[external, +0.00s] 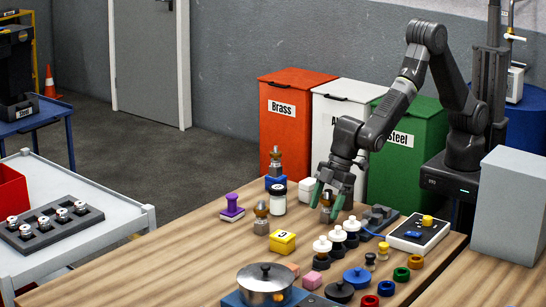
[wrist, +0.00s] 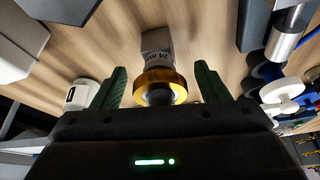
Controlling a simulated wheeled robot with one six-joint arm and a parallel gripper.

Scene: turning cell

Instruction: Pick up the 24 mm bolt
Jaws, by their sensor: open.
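In the wrist view a grey block marked "24 mm" (wrist: 157,42) lies just beyond a gold-coloured ring (wrist: 177,84) with a dark centre. I take this piece for the 24 mm bolt. My gripper (wrist: 160,72) is open, with one green finger on each side of the ring and a visible gap at both sides. In the external view my gripper (external: 328,193) points down at the workbench, and its fingers partly hide a small brown and grey piece (external: 325,207) between them. I cannot tell how far down the fingers reach along it.
Similar metal pieces stand to the left, one (external: 261,212) beside a yellow block (external: 282,242) and one (external: 276,160) on a blue base. Black-and-white knobs (external: 338,241) and a grey block rack (external: 378,218) crowd the front and right.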

